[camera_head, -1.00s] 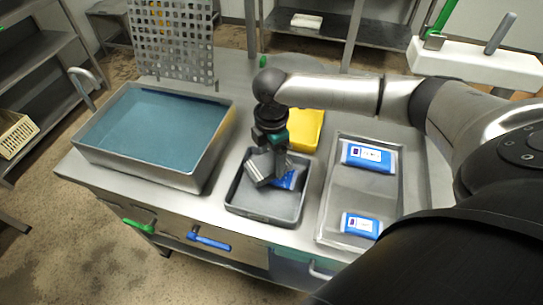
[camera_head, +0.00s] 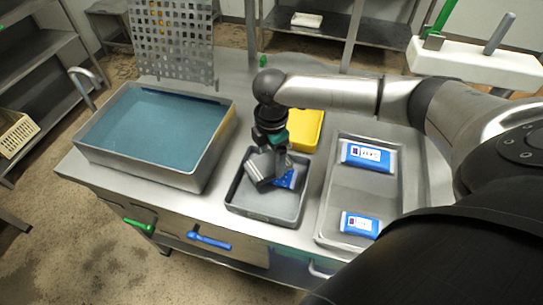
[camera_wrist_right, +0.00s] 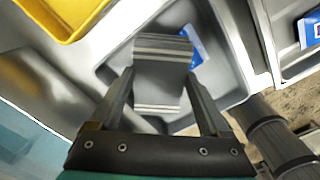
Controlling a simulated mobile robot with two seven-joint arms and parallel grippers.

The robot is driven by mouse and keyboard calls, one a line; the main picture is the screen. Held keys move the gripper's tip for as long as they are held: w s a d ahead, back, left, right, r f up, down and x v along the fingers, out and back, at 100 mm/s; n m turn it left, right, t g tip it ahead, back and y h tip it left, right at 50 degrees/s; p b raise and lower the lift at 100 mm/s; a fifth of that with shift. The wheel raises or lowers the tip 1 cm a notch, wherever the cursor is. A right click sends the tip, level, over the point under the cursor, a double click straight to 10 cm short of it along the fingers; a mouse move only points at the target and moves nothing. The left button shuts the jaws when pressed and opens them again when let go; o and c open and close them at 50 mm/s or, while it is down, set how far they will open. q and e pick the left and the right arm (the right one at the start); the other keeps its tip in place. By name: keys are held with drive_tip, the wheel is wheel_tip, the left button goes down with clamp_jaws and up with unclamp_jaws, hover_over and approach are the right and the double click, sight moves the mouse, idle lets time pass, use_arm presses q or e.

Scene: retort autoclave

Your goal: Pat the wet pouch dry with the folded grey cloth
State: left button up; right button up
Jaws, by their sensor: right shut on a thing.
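My right gripper (camera_head: 268,168) is shut on the folded grey cloth (camera_wrist_right: 162,72), which shows as a thick layered pad between the fingers in the right wrist view. The gripper points down into a grey tray (camera_head: 264,214) on the steel table. A blue and white pouch (camera_head: 286,180) lies in that tray, partly hidden by the cloth and gripper. It also shows beside the cloth in the right wrist view (camera_wrist_right: 197,44). The cloth is over or against the pouch; whether it touches cannot be told. My left gripper is not in view.
A steel basin of blue-green water (camera_head: 155,128) stands left of the tray. A yellow bin (camera_head: 306,128) is behind it. A steel tray (camera_head: 352,188) at right holds two blue and white pouches. A perforated panel (camera_head: 172,40) stands behind the basin.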

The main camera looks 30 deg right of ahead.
drive_tip(key=shift+s+f+p, duration=0.15)
drive_tip(key=shift+f+p, duration=0.1)
drive_tip(key=shift+p, duration=0.6)
idle(2.7)
drive_tip(key=shift+r, duration=0.1)
wheel_tip(320, 180, up, 7)
drive_tip(key=p, duration=0.8)
drive_tip(key=shift+r+p, duration=0.1)
drive_tip(key=shift+p, duration=0.2)
idle(0.3)
drive_tip(key=shift+y, duration=0.4)
drive_tip(key=shift+s+d+f+b, duration=0.3)
drive_tip(key=shift+f+b, duration=0.2)
drive_tip(key=shift+f, duration=0.55)
drive_tip(key=shift+s+d+f+b, duration=0.15)
drive_tip(key=shift+d+f+b, duration=0.3)
drive_tip(key=shift+f, duration=0.65)
drive_tip(key=shift+s+d+f+b, duration=0.25)
drive_tip(key=shift+f+b, duration=0.3)
drive_tip(key=shift+f, duration=0.5)
drive_tip(key=shift+a+f, duration=0.1)
drive_tip(key=shift+f, duration=0.05)
